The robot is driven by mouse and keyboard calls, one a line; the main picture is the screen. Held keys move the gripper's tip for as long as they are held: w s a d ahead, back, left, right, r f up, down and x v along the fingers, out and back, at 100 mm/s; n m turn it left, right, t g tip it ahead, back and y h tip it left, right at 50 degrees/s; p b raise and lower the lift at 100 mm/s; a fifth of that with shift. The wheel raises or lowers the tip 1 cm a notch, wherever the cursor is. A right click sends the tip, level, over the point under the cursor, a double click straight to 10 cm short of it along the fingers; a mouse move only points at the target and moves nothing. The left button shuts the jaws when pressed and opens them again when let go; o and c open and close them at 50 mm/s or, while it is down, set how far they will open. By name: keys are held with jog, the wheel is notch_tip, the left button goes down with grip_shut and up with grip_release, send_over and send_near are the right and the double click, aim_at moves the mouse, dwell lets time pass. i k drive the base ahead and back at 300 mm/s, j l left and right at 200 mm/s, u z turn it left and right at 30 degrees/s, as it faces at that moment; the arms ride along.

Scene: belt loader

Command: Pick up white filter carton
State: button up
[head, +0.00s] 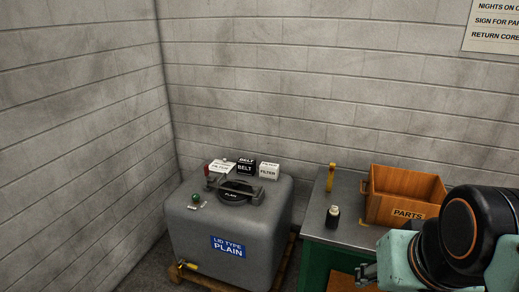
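A white carton marked FILTER (268,172) stands at the back right of the top of a grey tank (190,235). Another white carton (222,167), with a small label that I cannot read for sure, sits at the back left of the top. A black carton marked BELT (245,168) is between them. My gripper (366,274) shows small at the lower right, in front of the green bench, well apart from the cartons. Its fingers are too small and partly hidden to tell whether they are open.
The tank top also bears a black round lid with a handle (235,195), a red item (207,170) and a green knob (195,197). A bench (320,215) to the right holds a PARTS crate (405,212), a dark bottle (333,216) and a yellow item (331,177). Walls close in behind and left.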

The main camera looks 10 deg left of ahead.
aim_at(267, 171)
jog(key=i+j+u, duration=0.7)
jog(key=j, duration=0.2)
jog(key=k+j, duration=0.05)
jog(key=k, duration=0.05)
